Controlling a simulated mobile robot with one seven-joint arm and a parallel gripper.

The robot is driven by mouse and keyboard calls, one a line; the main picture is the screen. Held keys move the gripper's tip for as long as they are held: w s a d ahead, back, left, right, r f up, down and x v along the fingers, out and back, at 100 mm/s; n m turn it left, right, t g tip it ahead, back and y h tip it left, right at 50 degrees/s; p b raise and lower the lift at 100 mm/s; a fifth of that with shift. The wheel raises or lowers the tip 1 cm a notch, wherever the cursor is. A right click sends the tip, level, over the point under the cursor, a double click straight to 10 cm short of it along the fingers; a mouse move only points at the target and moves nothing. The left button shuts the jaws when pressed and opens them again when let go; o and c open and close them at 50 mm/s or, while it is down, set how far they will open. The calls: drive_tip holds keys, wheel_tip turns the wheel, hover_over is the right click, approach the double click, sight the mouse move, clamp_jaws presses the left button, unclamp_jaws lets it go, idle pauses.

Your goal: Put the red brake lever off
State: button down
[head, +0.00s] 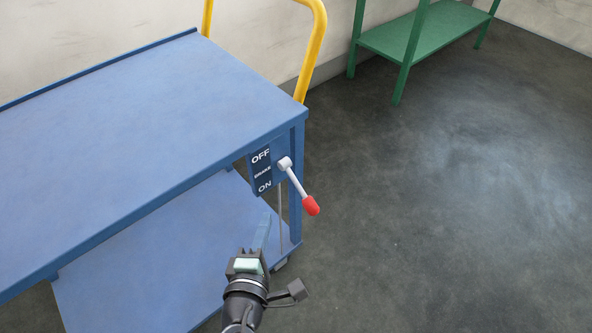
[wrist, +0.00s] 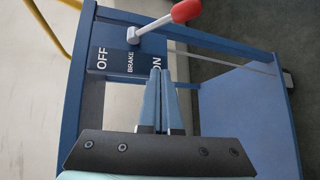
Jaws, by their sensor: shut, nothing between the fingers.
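The brake lever has a red grip (head: 311,206) on a pale metal rod and pivots beside a dark label plate (head: 262,172) marked OFF at the top, BRAKE in the middle and ON at the bottom. In the head view the lever slants down to the right, its grip lower than ON. In the wrist view the red grip (wrist: 186,11) is at the top edge, partly cut off. My gripper (head: 265,222) is shut and empty, below the label plate and left of the grip. Its fingertips (wrist: 160,72) appear near the ON end of the plate, apart from the lever.
The lever is mounted at the end of a blue cart (head: 150,120) with a lower shelf (head: 150,270) and a yellow handle (head: 318,45) behind. A green shelf rack (head: 425,40) stands at the back. The grey floor (head: 450,220) to the right is clear.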

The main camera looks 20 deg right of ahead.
sight(299, 188)
drive_tip(key=f, duration=0.1)
drive_tip(key=s+f+n, duration=0.1)
drive_tip(key=f, duration=0.1)
drive_tip(key=shift+s+d+n+g, duration=0.15)
drive_tip(key=shift+s+n+g, duration=0.15)
drive_tip(key=shift+s+g, duration=0.1)
drive_tip(key=shift+w, duration=0.1)
drive_tip(key=w+d+f, duration=0.1)
drive_tip(key=w+d, duration=0.4)
drive_tip(key=d, duration=0.2)
drive_tip(key=shift+w+d+b, duration=0.2)
drive_tip(key=shift+w+b, duration=0.1)
drive_tip(key=shift+w, duration=0.05)
drive_tip(key=shift+s+r+p, duration=0.15)
drive_tip(key=shift+r+p, duration=0.05)
drive_tip(key=shift+p, duration=0.85)
